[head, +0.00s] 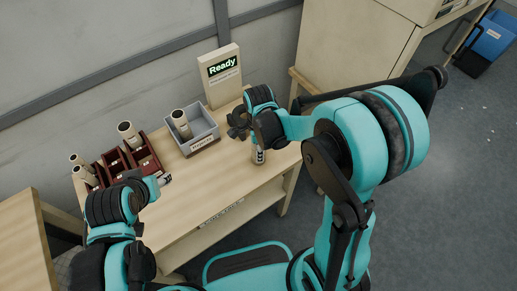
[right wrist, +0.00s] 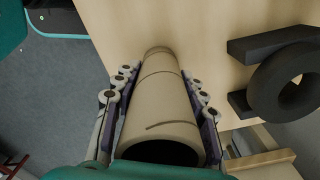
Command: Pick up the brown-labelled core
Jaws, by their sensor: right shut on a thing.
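My right gripper (right wrist: 160,110) is shut on a beige cardboard core (right wrist: 160,100), with a finger along each side of it. In the head view the lower part of this core (head: 258,156) shows under my right gripper (head: 258,138), at the table's front right. It has a dark band; I cannot make out a brown label. My left gripper (head: 152,184) is over the table's left front, partly hidden by its own arm. Another core (head: 164,180) with a dark band lies beside it. I cannot tell whether the left gripper is open.
A dark red divided rack (head: 118,162) holds several cores (head: 128,132). A grey bin (head: 204,140) with a label holds one core (head: 181,122). A "Ready" sign (head: 222,80) stands behind the bin. The table's front middle (head: 215,180) is clear.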

